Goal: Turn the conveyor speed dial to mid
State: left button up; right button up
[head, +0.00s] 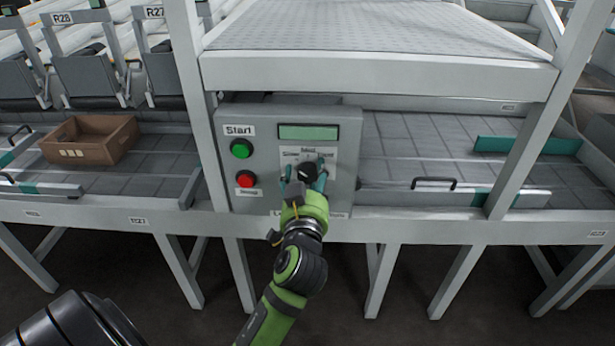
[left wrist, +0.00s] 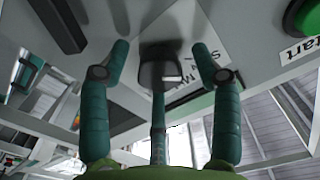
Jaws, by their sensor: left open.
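The conveyor speed dial (head: 307,171) is a dark round knob on the grey control panel (head: 345,125), below a green display (head: 308,132). Its printed scale is mostly hidden, and I cannot read its setting. My left gripper (head: 304,183) is at the dial with its teal fingers open on either side of it. In the left wrist view the dial (left wrist: 160,66) sits between the spread fingertips of the gripper (left wrist: 163,58). A gap shows on both sides, so the outer fingers look apart from the knob. My right gripper is not in view.
A green start button (head: 241,149) and a red button (head: 246,179) are left of the dial. A brown crate (head: 92,152) stands on the belt at left. A white frame post (head: 190,80) rises beside the panel. A grey deck (head: 370,75) overhangs above.

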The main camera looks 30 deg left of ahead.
pick_arm(q)
jog(key=c, duration=1.2)
jog(key=shift+o, duration=0.2)
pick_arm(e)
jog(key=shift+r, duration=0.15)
pick_arm(q)
jog(key=shift+r+m+p, duration=0.1)
jog(key=shift+m+p, duration=0.2)
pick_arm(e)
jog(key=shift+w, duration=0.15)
pick_arm(q)
jog(key=m+p, duration=0.2)
jog(key=m, duration=0.1)
jog(key=shift+r+p, duration=0.1)
jog(key=shift+p, duration=0.3)
jog(key=m+p, duration=0.2)
jog(key=m, duration=0.3)
jog(key=shift+p, duration=0.4)
jog(key=shift+m+p, duration=0.35)
jog(key=shift+m, duration=0.35)
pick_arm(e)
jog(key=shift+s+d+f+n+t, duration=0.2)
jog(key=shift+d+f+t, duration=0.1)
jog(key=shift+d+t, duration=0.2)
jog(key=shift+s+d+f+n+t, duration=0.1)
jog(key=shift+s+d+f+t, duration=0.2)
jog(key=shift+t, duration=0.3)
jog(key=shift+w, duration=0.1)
